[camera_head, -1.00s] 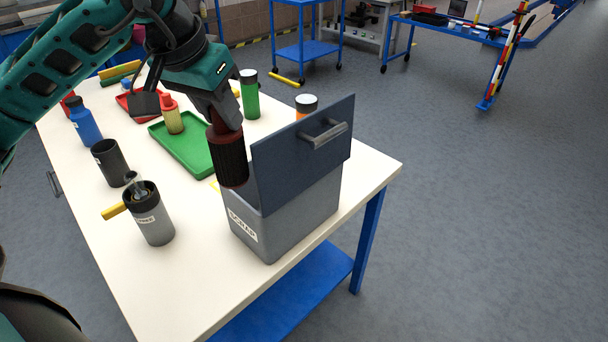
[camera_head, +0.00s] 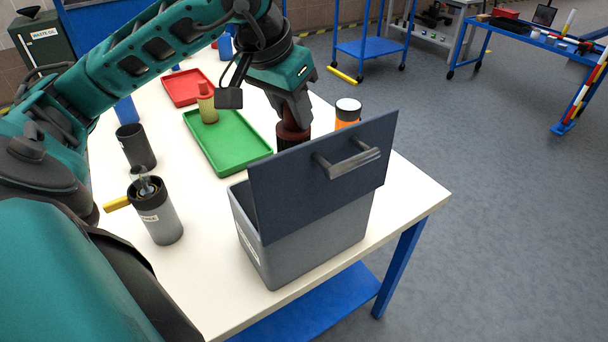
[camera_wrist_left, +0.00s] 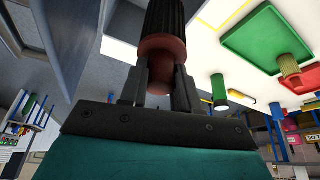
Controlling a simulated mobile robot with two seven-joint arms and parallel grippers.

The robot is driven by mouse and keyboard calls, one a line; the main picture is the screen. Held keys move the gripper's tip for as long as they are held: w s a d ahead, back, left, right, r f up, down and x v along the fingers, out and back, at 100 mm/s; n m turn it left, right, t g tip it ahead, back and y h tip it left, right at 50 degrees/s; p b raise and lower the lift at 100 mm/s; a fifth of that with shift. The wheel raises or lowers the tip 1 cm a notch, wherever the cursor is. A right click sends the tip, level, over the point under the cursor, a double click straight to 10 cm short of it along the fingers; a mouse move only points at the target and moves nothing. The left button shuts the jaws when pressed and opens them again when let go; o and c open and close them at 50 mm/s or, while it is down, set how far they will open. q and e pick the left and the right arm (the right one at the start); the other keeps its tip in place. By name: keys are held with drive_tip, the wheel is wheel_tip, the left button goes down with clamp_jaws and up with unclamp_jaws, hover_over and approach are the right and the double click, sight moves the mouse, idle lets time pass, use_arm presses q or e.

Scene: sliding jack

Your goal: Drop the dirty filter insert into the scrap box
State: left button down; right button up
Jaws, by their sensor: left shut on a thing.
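My left gripper (camera_head: 290,112) is shut on the dirty filter insert (camera_head: 293,132), a dark ribbed cylinder with a dull red-brown top. In the head view the insert's lower part is hidden behind the raised dark blue lid (camera_head: 325,160) of the scrap box. The grey scrap box (camera_head: 310,240) stands at the table's near right corner, its opening partly showing left of the lid. In the left wrist view the ribbed insert (camera_wrist_left: 166,14) sticks out beyond the fingers (camera_wrist_left: 157,88). I cannot tell how far it is from the box opening. My right gripper is not in view.
A grey cup-like housing (camera_head: 160,220) and a black cup (camera_head: 136,147) stand at left. An orange jar with a white lid (camera_head: 347,112) stands behind the box lid. A red tray (camera_head: 188,86) lies farther back.

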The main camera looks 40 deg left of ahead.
use_arm(q)
drive_tip(key=shift+f+b, duration=0.4)
drive_tip(key=shift+f, duration=0.45)
drive_tip(key=c, duration=0.7)
unclamp_jaws()
drive_tip(key=shift+c, duration=0.2)
drive_tip(key=shift+r, duration=0.1)
drive_tip(key=p+v, duration=0.3)
drive_tip(key=v, duration=0.9)
drive_tip(key=shift+s+r, duration=0.2)
drive_tip(key=shift+r, duration=0.15)
drive_tip(key=shift+d, duration=0.1)
